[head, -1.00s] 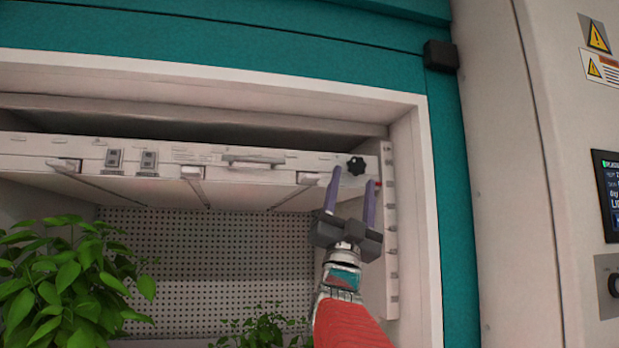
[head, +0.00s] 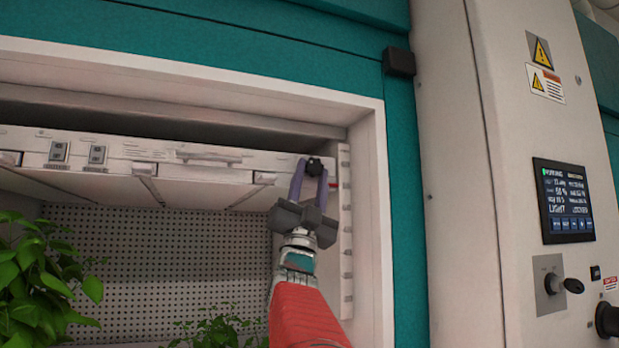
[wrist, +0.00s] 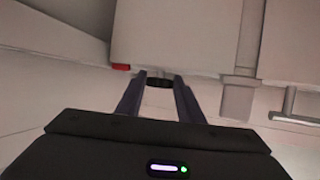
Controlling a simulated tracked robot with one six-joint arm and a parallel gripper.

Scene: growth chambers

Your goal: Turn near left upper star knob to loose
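The black star knob (head: 314,167) is on the front face of the white shelf panel (head: 215,172), near its right end in the head view. My gripper (head: 311,170) reaches up to it with its two purple-grey fingers drawn in on either side of the knob. In the wrist view the dark knob (wrist: 160,82) sits between the fingertips (wrist: 160,79), with no clear gap on either side. The fingers hide part of the knob in the head view. I cannot tell its turn angle.
A slotted white upright (head: 345,235) stands close to the right of my gripper. Leafy plants (head: 40,270) are below at the left. A control screen (head: 563,200) and a black-handled switch (head: 572,286) are on the cabinet at right.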

